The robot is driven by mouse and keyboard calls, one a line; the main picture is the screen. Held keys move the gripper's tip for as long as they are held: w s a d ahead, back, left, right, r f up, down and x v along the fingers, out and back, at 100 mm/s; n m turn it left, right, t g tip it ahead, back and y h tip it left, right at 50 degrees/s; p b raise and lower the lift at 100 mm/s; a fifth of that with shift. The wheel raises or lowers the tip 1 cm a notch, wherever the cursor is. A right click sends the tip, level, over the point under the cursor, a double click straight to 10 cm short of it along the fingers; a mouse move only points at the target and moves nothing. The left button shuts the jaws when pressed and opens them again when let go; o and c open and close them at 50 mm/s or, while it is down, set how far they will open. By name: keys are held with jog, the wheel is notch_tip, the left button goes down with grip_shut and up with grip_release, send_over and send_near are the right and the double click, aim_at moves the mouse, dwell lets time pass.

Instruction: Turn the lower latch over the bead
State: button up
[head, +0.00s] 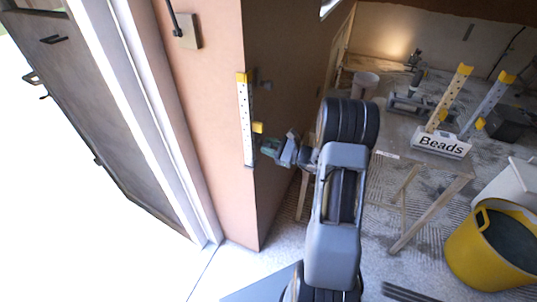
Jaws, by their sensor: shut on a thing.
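The bead (246,122), a pale perforated strip with a yellow top end, stands upright along the corner of the pinkish plaster wall. My gripper (271,148) is beside its lower half, to the right, shut on the lower latch. A small yellow piece (258,127) shows just above the gripper, close to the bead's right edge; I cannot tell whether it belongs to the latch. The latch is mostly hidden by the gripper, so its angle cannot be told.
A yellow tub (484,251) stands front right. A dark door (85,110) with a white frame is at the left. The floor below the corner looks clear.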

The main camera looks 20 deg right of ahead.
jog(key=n+b, duration=0.2)
jog(key=b, duration=0.1)
jog(key=n+b, duration=0.2)
jog(key=b, duration=0.1)
jog(key=n+b, duration=0.2)
jog(key=b, duration=0.1)
jog(key=shift+f, duration=0.4)
jog(key=n+b, duration=0.3)
jog(key=b, duration=0.2)
jog(key=shift+r+n, duration=0.1)
jog(key=shift+n, duration=0.2)
jog(key=shift+r+n+b, duration=0.15)
jog(key=shift+n+b, duration=0.35)
jog(key=shift+b, duration=0.35)
jog(key=shift+r, duration=0.1)
jog(key=o, duration=0.9)
jog(key=p+v, duration=0.1)
jog(key=v, duration=1.3)
